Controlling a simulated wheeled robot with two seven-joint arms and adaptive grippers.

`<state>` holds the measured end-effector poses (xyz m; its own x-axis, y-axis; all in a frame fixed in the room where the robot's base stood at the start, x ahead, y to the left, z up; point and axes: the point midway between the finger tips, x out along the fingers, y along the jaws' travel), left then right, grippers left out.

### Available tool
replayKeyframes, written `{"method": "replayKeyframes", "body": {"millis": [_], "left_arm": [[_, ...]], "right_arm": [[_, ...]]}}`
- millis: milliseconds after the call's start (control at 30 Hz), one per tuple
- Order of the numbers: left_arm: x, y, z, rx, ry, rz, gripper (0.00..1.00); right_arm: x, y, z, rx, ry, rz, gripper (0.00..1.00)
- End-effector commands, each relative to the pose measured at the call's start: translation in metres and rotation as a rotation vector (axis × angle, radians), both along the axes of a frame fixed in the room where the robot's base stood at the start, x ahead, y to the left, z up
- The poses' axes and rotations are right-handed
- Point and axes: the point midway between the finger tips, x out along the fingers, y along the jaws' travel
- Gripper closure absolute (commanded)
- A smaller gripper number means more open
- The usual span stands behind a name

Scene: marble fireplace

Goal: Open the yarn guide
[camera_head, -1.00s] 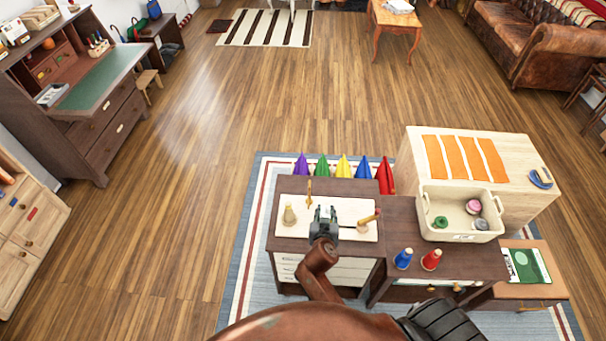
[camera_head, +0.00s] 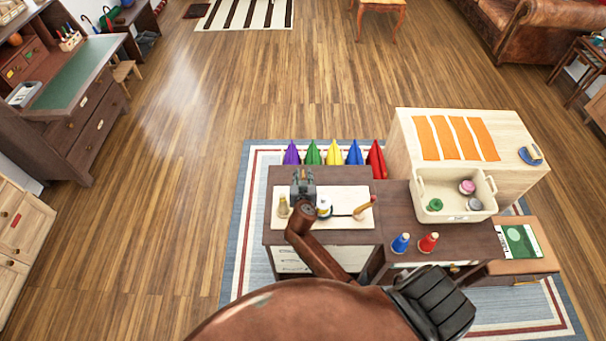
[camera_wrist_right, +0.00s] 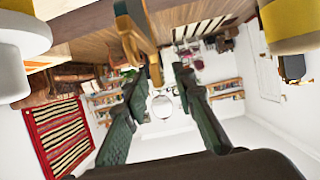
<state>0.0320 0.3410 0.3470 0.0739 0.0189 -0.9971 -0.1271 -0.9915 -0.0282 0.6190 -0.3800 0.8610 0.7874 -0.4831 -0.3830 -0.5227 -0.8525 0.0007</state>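The yarn guide appears to be the brass piece (camera_wrist_right: 131,38) at the top of the right wrist view. Its lower end reaches down to the tips of my right gripper (camera_wrist_right: 160,78). The two fingers are apart, and I cannot tell whether either touches the brass. In the head view my right gripper (camera_head: 303,182) is over the white board (camera_head: 345,194) on the dark cabinet and hides the guide. A pale wooden cone (camera_head: 284,207), a blue-and-white round part (camera_head: 324,208) and an orange-brown handle (camera_head: 365,208) are on the board. My left gripper is out of view.
Blue (camera_head: 401,243) and red (camera_head: 428,243) spools stand on the right-hand dark table. A cream bin (camera_head: 455,213) holds several small items. Several coloured cones (camera_head: 334,153) stand behind the cabinet. Open wooden floor lies beyond.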

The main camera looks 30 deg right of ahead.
Motion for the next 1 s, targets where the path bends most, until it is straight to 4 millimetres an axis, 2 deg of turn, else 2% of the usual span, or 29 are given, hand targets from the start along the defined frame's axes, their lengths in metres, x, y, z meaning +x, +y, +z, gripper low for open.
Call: {"method": "replayKeyframes", "body": {"millis": [100,267,600,1000], "left_arm": [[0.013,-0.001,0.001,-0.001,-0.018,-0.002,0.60],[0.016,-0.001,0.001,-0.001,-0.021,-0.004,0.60],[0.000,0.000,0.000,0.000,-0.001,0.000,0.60],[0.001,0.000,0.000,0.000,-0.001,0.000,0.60]], "right_arm": [[0.001,-0.001,0.000,0.001,-0.001,0.001,0.75],[0.001,0.000,0.000,0.001,-0.001,0.001,0.76],[0.001,0.000,0.000,0.001,-0.001,0.001,0.99],[0.001,0.000,0.000,0.001,-0.001,0.001,1.00]]}}
